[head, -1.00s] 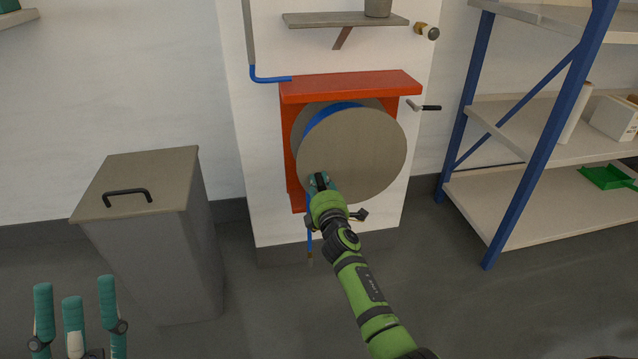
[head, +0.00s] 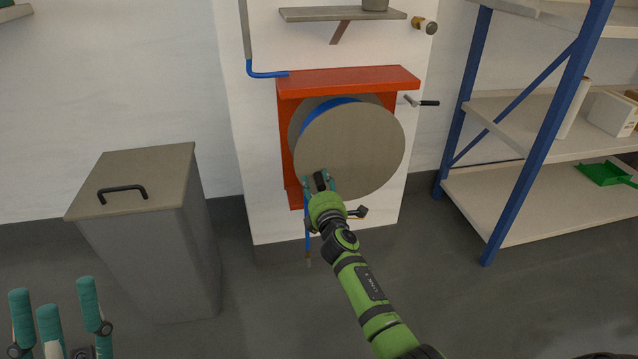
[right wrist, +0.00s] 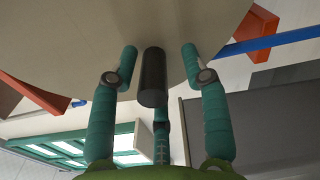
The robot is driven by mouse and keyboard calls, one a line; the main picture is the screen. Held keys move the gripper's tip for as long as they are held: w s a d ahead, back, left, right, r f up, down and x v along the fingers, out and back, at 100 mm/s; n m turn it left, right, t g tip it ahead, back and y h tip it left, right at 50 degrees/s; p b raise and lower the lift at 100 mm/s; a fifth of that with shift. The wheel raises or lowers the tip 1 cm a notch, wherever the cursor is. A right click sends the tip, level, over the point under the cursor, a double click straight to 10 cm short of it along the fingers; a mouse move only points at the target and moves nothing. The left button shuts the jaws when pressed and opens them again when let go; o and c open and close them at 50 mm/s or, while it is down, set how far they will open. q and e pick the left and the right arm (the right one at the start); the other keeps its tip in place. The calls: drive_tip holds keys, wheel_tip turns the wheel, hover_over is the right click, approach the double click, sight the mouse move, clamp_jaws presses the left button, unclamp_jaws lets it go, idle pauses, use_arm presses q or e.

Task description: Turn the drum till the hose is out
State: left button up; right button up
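The drum (head: 352,150) is a grey disc-sided reel with blue hose (head: 325,115) wound behind its front disc, set in a red bracket (head: 350,80) on the white wall pillar. A short length of hose hangs below the bracket (head: 307,240), ending in a brass-coloured tip. My right gripper (head: 318,182) is at the lower left of the drum's face. In the right wrist view its fingers (right wrist: 160,75) stand apart around a dark handle peg (right wrist: 153,80) on the disc, with gaps visible beside it. My left gripper (head: 57,305) is open and empty at the bottom left, away from the drum.
A grey lidded bin (head: 150,230) stands left of the pillar. A blue-framed shelf rack (head: 535,150) stands at the right. A small crank-like lever (head: 422,102) and a small shelf (head: 343,14) are on the pillar. The floor between bin and rack is clear.

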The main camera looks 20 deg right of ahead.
drive_tip(key=shift+s+d+r, duration=0.1)
drive_tip(key=shift+d, duration=0.05)
drive_tip(key=shift+s, duration=0.2)
drive_tip(key=v, duration=1.1)
drive_tip(key=shift+s+a, duration=0.25)
